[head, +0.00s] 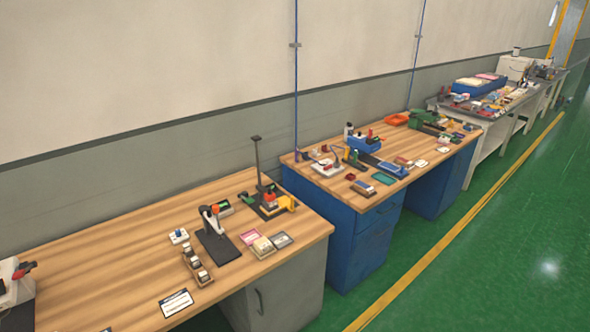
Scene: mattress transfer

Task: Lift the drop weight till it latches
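A tall, thin black stand (258,160) rises from a dark base near the back right of the nearest wooden bench (110,265). Orange and yellow parts (275,202) sit low on it, and it looks like the drop tester. I cannot make out which part is the drop weight at this size. A shorter device with a white arm, an orange top and a black base (218,243) stands in front of it to the left. Neither of my grippers is in view.
Small boxes (197,265), cards (176,303) and a white switch block (179,236) lie on the near bench. A blue-fronted bench (335,225) and further tables hold many small items. Green floor (450,290) is open at the right, with a yellow line.

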